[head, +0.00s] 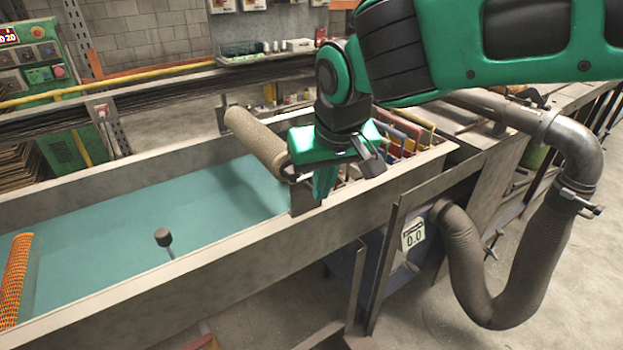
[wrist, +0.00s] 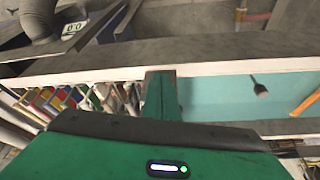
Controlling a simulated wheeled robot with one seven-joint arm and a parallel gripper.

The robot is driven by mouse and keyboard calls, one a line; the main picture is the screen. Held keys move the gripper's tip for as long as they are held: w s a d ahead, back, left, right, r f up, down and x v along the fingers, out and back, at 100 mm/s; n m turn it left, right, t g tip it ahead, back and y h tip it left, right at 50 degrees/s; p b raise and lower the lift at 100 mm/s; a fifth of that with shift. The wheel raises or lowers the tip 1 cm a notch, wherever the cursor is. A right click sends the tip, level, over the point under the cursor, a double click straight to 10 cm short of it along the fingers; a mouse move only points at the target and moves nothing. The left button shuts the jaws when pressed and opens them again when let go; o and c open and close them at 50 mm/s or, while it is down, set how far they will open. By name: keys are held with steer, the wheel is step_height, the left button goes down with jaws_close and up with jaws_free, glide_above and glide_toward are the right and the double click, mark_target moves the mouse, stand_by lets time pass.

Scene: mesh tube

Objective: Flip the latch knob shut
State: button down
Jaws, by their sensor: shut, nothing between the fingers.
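The latch knob (head: 163,237) is a dark grey cylinder on a thin stem, standing over the teal floor of the long trough near its front wall. It also shows in the wrist view (wrist: 259,88), right of my fingers. My gripper (head: 324,182) is shut and empty, with its green fingers pointing down at the right end of the teal section, beside a grey divider. In the wrist view the closed fingers (wrist: 160,98) stand over the trough, well apart from the knob. Part of the divider is hidden behind my gripper.
A beige mesh roll (head: 255,138) lies across the trough just left of my gripper. An orange mesh tube (head: 16,280) lies at the far left. Several coloured frames (head: 412,130) fill the compartment at right. The trough's front wall (head: 215,262) runs along the near side. The teal floor between is mostly clear.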

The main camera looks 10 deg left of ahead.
steer(key=w+v, duration=0.1)
steer(key=v, duration=0.8)
steer(key=shift+d+r, duration=0.3)
steer(key=shift+d, duration=0.15)
steer(key=shift+s, duration=0.1)
steer(key=w+d+f+m+g+h, duration=0.1)
steer(key=d+f+m, duration=0.25)
steer(key=d, duration=1.15)
steer(key=w+d+f+m+h, duration=0.1)
steer(key=d+f+m+h, duration=0.2)
steer(key=d, duration=1.2)
steer(key=s+d+f+m+g+y, duration=0.1)
steer(key=s+d+f+m, duration=0.2)
steer(key=s+d+f, duration=0.2)
steer(key=s+d+f+m+g+y, duration=0.1)
steer(key=s+d+f+m, duration=0.2)
steer(key=s+d, duration=0.9)
steer(key=shift+s+f+g, duration=0.3)
steer(key=shift+s+f, duration=0.25)
steer(key=shift+f, duration=0.35)
